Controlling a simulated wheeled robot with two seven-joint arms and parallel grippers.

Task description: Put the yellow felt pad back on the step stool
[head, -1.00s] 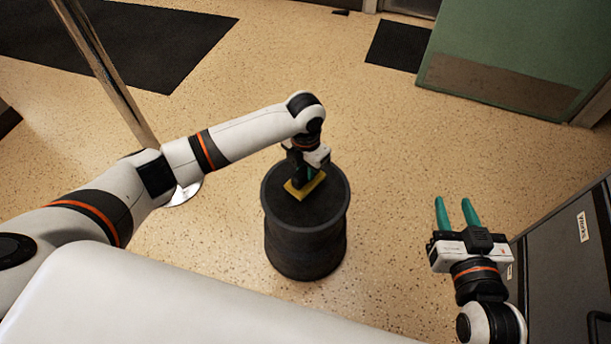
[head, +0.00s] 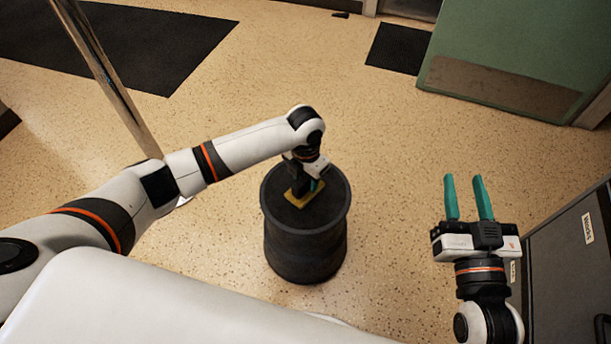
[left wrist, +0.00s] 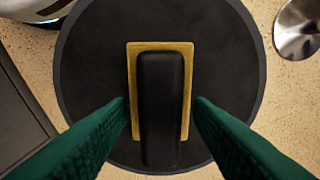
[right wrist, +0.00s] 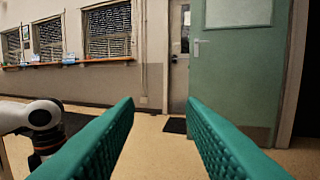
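The yellow felt pad (head: 292,200) lies flat on the round black top of the step stool (head: 306,245). In the left wrist view, the yellow pad (left wrist: 160,46) shows as a rim around a long black block (left wrist: 160,105) on top of it. The stool's black top (left wrist: 90,70) shows all round. My left gripper (head: 308,188) points down over the pad. In the left wrist view its green fingers (left wrist: 160,112) stand apart on either side of the block, with visible gaps. My right gripper (head: 464,182) is open and empty, right of the stool and away from it.
A grey cabinet (head: 565,255) stands at the right, close to my right gripper. A metal pole (head: 115,85) rises left of the stool. A green door (head: 515,60) and dark mats (head: 397,48) are farther back. The floor around the stool is clear.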

